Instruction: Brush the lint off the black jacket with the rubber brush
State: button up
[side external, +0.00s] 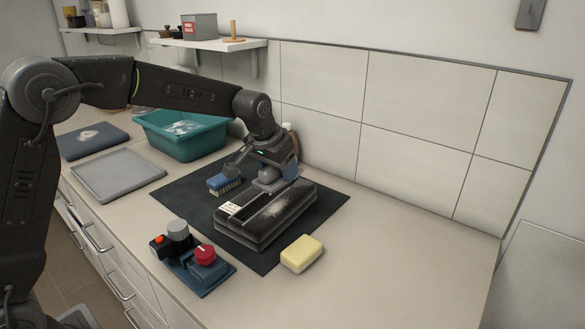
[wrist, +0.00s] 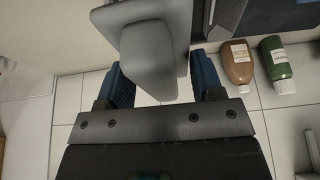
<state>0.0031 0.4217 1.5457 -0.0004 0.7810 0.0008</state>
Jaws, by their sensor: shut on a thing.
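The black jacket (side external: 262,228) lies as a thick folded bundle on a dark mat (side external: 180,200), with a white label at its left end. Pale lint (side external: 291,204) covers part of its top on the right. My gripper (side external: 262,171) is above the jacket's far side. In the wrist view, its blue ribbed fingers (wrist: 163,85) are shut around the grey handle of the rubber brush (wrist: 150,55). The brush shows as a grey knob (side external: 268,175) in the side view, close over the jacket; contact with the cloth cannot be made out.
A yellow sponge-like block (side external: 302,253) and a control box with a red knob (side external: 205,253) stand in front. A teal basin (side external: 182,145) and grey tray (side external: 118,174) are left. A brown bottle (wrist: 236,62) and green bottle (wrist: 277,62) stand nearby. The right counter is clear.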

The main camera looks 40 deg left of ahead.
aim_at(262, 178)
jog(key=s, duration=0.5)
jog(key=shift+s+r, duration=0.2)
jog(key=shift+r, duration=0.1)
jog(key=shift+s+f, duration=0.15)
jog(key=shift+s, duration=0.2)
jog(key=shift+f, duration=3.1)
jog(key=shift+w+f, duration=0.7)
jog(key=shift+f, duration=0.2)
jog(key=shift+c, duration=0.2)
jog(key=shift+w+a, duration=0.2)
jog(key=shift+w, duration=2.05)
jog(key=shift+w+a, duration=0.2)
jog(key=shift+w, duration=2.05)
jog(key=shift+s+d, duration=0.2)
jog(key=shift+s, duration=2.45)
jog(key=shift+s+d, duration=0.2)
jog(key=shift+s, duration=2.45)
jog(key=shift+w+r, duration=0.15)
jog(key=shift+r, duration=4)
